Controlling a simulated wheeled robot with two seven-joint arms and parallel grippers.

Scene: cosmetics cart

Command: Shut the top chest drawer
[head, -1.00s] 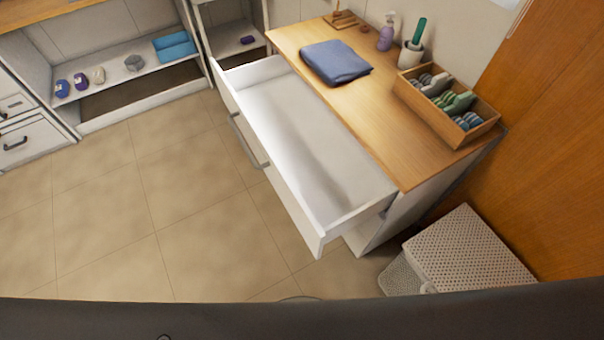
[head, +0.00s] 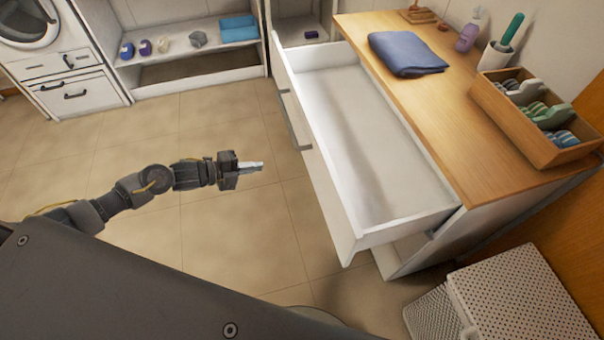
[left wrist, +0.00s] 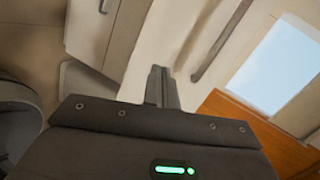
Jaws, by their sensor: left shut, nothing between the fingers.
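The top chest drawer (head: 355,240) is pulled far out of the white chest with the wooden top (head: 430,120). It looks empty inside, and its front carries a grey bar handle (head: 294,118). My left gripper (head: 256,166) is shut and empty. In the head view it is left of the drawer front, apart from it, over the tiled floor. In the left wrist view the closed fingers (left wrist: 160,88) point toward a pale surface with a dark bar beside it. My right gripper is not in view.
On the chest top are a folded blue cloth (head: 406,54), a wooden organizer (head: 520,125), a purple bottle (head: 469,32) and a cup. A white perforated bin (head: 520,300) stands at the chest's near end. The floor left of the drawer is clear.

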